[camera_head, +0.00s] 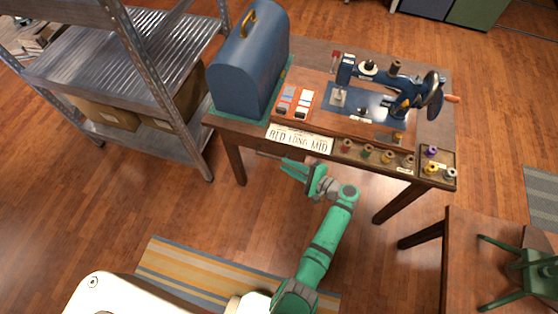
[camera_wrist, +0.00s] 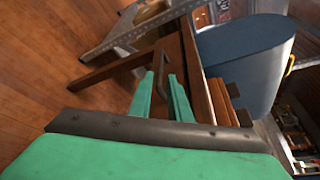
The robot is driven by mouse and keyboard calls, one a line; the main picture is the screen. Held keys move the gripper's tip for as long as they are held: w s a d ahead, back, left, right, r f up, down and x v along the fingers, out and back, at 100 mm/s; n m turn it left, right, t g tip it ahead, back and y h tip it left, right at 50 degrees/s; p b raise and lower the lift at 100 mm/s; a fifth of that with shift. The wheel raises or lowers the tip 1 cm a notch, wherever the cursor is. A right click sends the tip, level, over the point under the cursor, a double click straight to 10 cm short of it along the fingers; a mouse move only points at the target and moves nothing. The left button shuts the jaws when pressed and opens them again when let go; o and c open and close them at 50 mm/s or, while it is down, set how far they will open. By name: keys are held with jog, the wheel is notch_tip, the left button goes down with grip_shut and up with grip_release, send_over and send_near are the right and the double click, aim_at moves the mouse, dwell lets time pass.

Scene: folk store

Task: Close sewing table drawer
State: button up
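The wooden sewing table (camera_head: 320,62) stands in the upper middle of the head view, with a blue sewing machine (camera_head: 385,88) on it. A dark strip of the drawer (camera_head: 268,154) shows under its front edge; how far it is out is hard to tell. In the wrist view a dark bent drawer handle (camera_wrist: 160,58) stands out from the brown wooden front (camera_wrist: 191,62). My gripper (camera_head: 284,164) is low in front of the table. In the wrist view its green fingers (camera_wrist: 162,76) are apart with a narrow gap, tips close to the handle. Contact cannot be told.
A blue domed case (camera_head: 250,65) stands on the table's left end, and spools in a tray (camera_head: 440,165) at its right. A metal shelf (camera_head: 120,60) is at left, another wooden table (camera_head: 470,270) at lower right. A striped rug (camera_head: 185,270) lies in front.

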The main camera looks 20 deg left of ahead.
jog(key=shift+v, duration=1.25)
